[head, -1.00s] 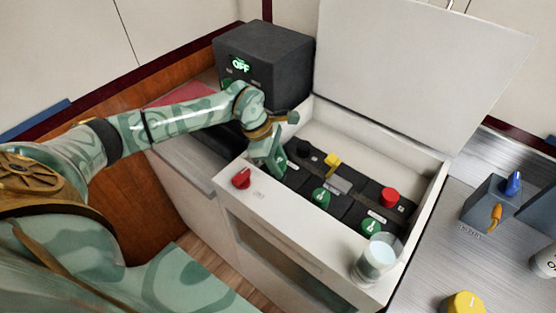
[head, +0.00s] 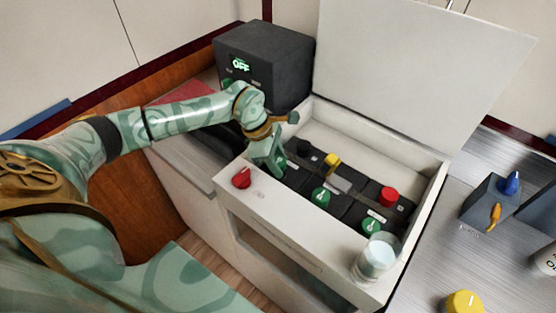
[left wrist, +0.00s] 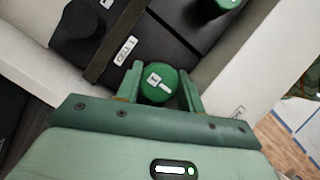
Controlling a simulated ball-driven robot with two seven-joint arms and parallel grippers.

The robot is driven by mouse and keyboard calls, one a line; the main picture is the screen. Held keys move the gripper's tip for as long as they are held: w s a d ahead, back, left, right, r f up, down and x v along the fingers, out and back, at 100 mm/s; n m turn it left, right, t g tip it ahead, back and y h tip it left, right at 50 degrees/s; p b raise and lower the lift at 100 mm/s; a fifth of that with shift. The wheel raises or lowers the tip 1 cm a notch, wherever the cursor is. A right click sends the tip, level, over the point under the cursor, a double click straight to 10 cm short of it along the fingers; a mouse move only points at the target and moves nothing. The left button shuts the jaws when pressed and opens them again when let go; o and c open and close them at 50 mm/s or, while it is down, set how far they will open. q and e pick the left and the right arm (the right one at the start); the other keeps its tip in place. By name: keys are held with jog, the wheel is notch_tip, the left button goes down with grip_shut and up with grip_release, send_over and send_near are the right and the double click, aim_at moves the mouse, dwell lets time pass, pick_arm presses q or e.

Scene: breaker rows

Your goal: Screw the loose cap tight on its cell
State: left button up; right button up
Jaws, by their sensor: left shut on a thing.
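My left gripper (head: 275,172) reaches down into the left end of the open battery box (head: 225,192). In the left wrist view it is shut on a green cap (left wrist: 159,84) with a pale label, one finger on each side. The cap sits at the edge of a black cell block (left wrist: 150,52); whether it is seated flush cannot be told. In the head view the gripper hides this cap. Two other green caps, a middle one (head: 321,197) and a right one (head: 371,227), sit on the black battery (head: 345,208). My right gripper is not in view.
A red terminal cover (head: 389,197) and a yellow piece (head: 332,160) stand on the battery. A red knob (head: 241,180) and a glass (head: 376,258) are on the box's front ledge. A raised white lid (head: 415,70) stands behind; a dark unit reading OFF (head: 265,65) is at back left.

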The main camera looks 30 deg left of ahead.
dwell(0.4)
pick_arm(q)
jog(key=shift+f+b, duration=0.55)
jog(key=shift+f, duration=0.4)
jog(key=o, duration=0.9)
jog(key=shift+o, duration=0.6)
jog(key=p+v, duration=0.2)
jog(key=v, duration=1.4)
jog(key=shift+r, duration=0.2)
jog(key=shift+a, duration=0.15)
jog(key=shift+c, duration=0.2)
